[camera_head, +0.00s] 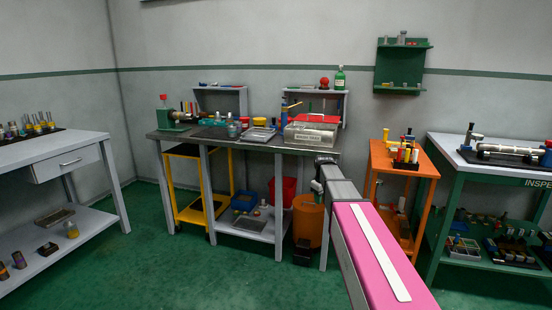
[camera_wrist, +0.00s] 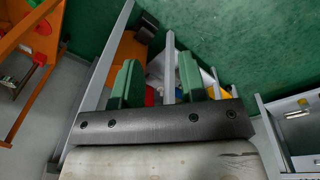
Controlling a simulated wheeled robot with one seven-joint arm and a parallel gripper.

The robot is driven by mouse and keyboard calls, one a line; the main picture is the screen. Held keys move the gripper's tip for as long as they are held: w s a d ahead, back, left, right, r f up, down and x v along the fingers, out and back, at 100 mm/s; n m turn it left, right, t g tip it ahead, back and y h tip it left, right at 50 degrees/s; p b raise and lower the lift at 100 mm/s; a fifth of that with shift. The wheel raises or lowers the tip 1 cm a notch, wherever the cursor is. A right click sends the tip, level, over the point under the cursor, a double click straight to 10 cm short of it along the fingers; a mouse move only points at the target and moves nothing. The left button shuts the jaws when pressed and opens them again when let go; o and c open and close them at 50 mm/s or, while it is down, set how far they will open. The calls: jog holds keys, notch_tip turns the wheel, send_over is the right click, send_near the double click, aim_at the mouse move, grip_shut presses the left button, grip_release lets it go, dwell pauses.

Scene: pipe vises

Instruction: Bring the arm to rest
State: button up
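My arm reaches forward from the lower right of the head view toward the middle workbench. My gripper (camera_head: 318,187) is small and dark there, in front of the bench's right end, and its fingers are hard to make out. In the wrist view my gripper (camera_wrist: 159,80) shows two green fingers standing apart with a clear gap. Nothing is held between them. Through the gap I see bench legs and coloured bins well beyond the fingertips. No contact with the bench shows.
The middle workbench (camera_head: 262,145) carries a green vise (camera_head: 172,117) and trays. An orange bin (camera_head: 308,222) stands below its right end. An orange cart (camera_head: 405,172) and a green-legged inspection table (camera_head: 490,172) stand right; a grey table (camera_head: 50,152) stands left. Green floor (camera_head: 150,265) is open at left centre.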

jog(key=s+f+m, duration=0.2)
jog(key=s+f, duration=0.3)
jog(key=s, duration=0.4)
jog(key=s+a+f+m, duration=0.1)
jog(key=s+f, duration=0.4)
jog(key=s, duration=0.5)
jog(key=s+f+m+g, duration=0.1)
jog(key=s+f+m, duration=0.2)
jog(key=s, duration=0.6)
notch_tip(320, 180, down, 2)
jog(key=shift+s+a+f, duration=0.1)
jog(key=shift+s+a, duration=0.15)
jog(key=shift+a, duration=0.05)
